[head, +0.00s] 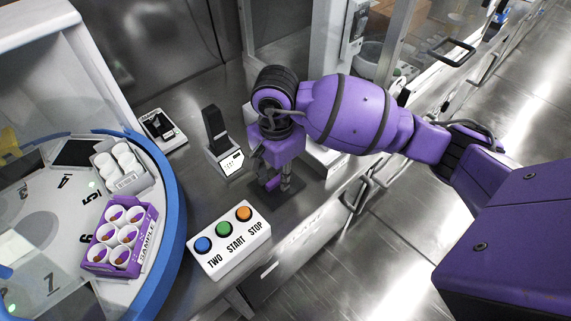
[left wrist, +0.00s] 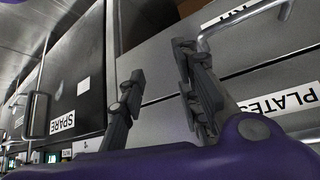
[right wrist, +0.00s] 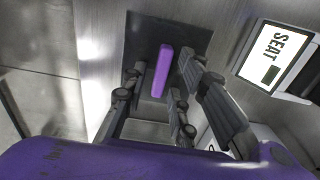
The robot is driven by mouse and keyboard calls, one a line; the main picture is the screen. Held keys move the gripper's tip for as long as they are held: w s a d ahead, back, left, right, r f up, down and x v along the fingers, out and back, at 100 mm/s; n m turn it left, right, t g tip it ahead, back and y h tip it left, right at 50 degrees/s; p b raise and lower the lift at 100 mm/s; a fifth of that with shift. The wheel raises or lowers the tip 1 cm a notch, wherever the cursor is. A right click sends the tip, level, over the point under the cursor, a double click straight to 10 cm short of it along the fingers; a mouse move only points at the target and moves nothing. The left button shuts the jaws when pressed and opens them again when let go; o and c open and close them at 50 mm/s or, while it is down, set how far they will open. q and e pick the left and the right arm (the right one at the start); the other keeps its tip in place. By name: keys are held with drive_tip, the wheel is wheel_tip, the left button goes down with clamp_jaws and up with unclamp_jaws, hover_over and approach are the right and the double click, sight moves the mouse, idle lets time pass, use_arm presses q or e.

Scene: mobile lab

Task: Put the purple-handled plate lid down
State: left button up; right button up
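The purple lid handle (right wrist: 162,70) stands out over a dark square pad (right wrist: 187,36) in the right wrist view. My right gripper (right wrist: 157,72) is open, its fingers on either side of the handle with gaps visible. The handle also shows in the head view (head: 273,183), below my right gripper (head: 277,178). The lid's plate cannot be made out from the dark pad. My left gripper (left wrist: 160,62) is open and empty in the left wrist view, in front of drawers, and is out of the head view.
A button box (head: 229,240) and a SEAT device (head: 222,150) stand close by on the steel bench. A blue-rimmed round station (head: 176,215) holds a purple sample rack (head: 147,236). In the left wrist view, a PLATES drawer (left wrist: 262,88) and a SPARE door (left wrist: 75,85) are near.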

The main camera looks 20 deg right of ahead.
sight(278, 177)
wheel_tip(278, 177, up, 13)
drive_tip(key=shift+f, duration=0.2)
idle(0.5)
idle(0.4)
